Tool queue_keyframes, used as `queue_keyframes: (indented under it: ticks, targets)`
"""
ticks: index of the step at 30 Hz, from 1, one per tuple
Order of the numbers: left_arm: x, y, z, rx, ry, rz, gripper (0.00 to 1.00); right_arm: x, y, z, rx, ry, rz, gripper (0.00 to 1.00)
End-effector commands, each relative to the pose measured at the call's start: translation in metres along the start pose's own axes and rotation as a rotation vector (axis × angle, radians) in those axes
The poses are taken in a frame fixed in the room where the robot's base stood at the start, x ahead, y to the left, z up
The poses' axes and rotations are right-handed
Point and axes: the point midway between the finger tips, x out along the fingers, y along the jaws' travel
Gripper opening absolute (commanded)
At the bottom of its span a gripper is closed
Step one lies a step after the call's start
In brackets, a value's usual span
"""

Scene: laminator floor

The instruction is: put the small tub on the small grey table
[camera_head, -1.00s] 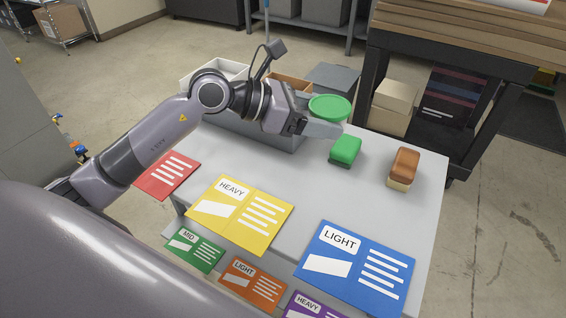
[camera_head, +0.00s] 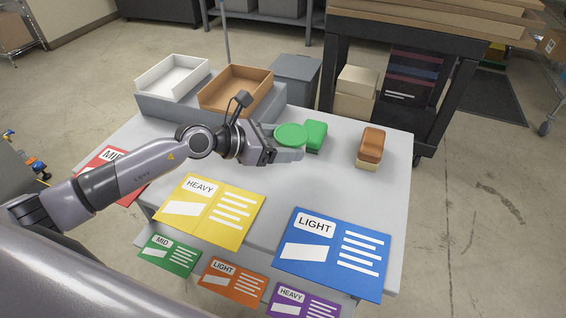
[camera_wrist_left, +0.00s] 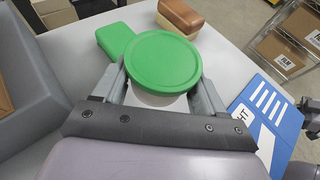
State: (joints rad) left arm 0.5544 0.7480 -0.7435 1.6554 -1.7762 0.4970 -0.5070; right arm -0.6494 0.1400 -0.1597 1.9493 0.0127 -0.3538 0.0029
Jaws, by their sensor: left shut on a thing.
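The small tub (camera_head: 291,135) has a round green lid, and its pale body shows under the lid in the left wrist view (camera_wrist_left: 162,98). My left gripper (camera_head: 286,153) is shut on the tub, with one finger on each side in the left wrist view (camera_wrist_left: 163,90). The tub is upright over the small grey table (camera_head: 330,185), toward its back middle. I cannot tell whether its base touches the tabletop.
A green block (camera_head: 315,134) lies close behind the tub, and a brown-and-cream block (camera_head: 371,146) stands to the right. White (camera_head: 172,78) and brown (camera_head: 236,90) trays sit on a grey riser (camera_head: 185,108). Yellow (camera_head: 210,211) and blue (camera_head: 332,252) cards lie at the front. Bare tabletop lies between.

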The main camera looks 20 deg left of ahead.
Motion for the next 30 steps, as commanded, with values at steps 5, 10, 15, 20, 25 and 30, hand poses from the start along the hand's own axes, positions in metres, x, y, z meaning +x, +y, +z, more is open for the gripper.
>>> queue_keyframes:
  ticks: [5, 10, 15, 20, 25, 30]
  targets:
    - [0.007, 0.000, -0.017, 0.000, -0.002, -0.001, 0.40, 0.003, 0.000, 0.004, 0.000, 0.000, 0.000, 0.00]
    - [0.017, -0.001, -0.040, -0.003, 0.000, -0.001, 0.40, 0.008, 0.000, 0.010, 0.000, 0.000, 0.000, 0.00]
    - [0.024, 0.000, -0.056, 0.000, -0.002, 0.001, 0.40, 0.011, 0.000, 0.014, 0.000, 0.000, 0.000, 0.00]
    - [0.023, 0.000, -0.056, 0.001, -0.002, 0.001, 0.40, 0.010, 0.000, 0.013, 0.000, 0.000, 0.000, 0.00]
    - [0.024, 0.000, -0.058, 0.001, -0.002, 0.000, 0.40, 0.011, 0.000, 0.015, 0.000, 0.000, 0.000, 0.00]
    - [0.025, 0.000, -0.059, 0.001, -0.001, 0.000, 0.98, 0.011, 0.000, 0.016, 0.000, 0.000, 0.001, 0.00]
